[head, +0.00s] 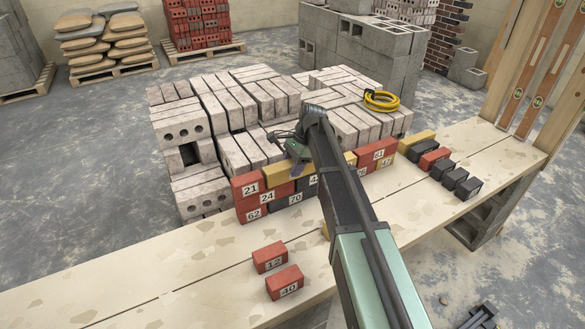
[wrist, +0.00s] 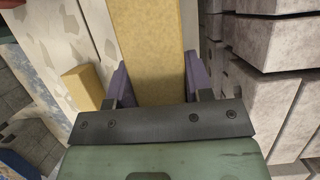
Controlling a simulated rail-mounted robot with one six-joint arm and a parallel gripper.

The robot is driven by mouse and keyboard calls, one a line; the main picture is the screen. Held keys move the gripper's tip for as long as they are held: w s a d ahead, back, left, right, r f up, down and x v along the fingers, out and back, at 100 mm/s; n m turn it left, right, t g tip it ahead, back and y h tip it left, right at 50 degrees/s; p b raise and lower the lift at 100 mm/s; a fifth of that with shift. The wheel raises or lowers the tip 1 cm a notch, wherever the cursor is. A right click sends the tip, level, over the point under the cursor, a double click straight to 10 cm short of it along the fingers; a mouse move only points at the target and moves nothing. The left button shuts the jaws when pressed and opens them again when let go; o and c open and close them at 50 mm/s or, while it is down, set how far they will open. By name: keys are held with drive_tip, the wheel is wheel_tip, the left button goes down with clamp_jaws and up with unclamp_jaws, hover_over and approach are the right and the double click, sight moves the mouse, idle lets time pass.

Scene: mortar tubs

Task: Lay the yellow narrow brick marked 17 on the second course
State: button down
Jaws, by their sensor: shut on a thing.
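My gripper (wrist: 155,85) is shut on a yellow brick (wrist: 148,40), with a purple finger on each side of it. The brick runs up out of the wrist view, and no number shows on it. In the head view my gripper (head: 298,166) is at the low brick wall, over its middle. Yellow (head: 274,174) shows just left of the gripper there.
Red bricks 12 (head: 268,253) and 40 (head: 283,279) lie on the plank table (head: 130,285) in front. Another yellow brick (wrist: 83,88) lies beside the gripper. Several dark bricks (head: 455,178) lie at the right. Pale brick stacks (head: 235,105) stand close behind the wall.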

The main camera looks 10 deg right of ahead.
drive_tip(key=c, duration=0.5)
unclamp_jaws()
drive_tip(key=shift+f, duration=0.1)
drive_tip(key=shift+r+p, duration=0.3)
drive_tip(key=p+v, duration=1.1)
drive_tip(key=v, duration=0.1)
drive_tip(key=s+a+n+h, duration=0.1)
drive_tip(key=s+n, duration=0.4)
drive_tip(key=s, duration=0.4)
drive_tip(key=s+a+f+n+h, duration=0.1)
drive_tip(key=s+a+n, duration=0.1)
drive_tip(key=s+n, duration=0.3)
drive_tip(key=s+a+n+t+h, duration=0.1)
drive_tip(key=s+n, duration=0.3)
drive_tip(key=s, duration=0.9)
drive_tip(key=shift+s+a+f+n+h, duration=0.15)
drive_tip(key=shift+s+f+n+h, duration=0.2)
drive_tip(key=shift+h, duration=0.25)
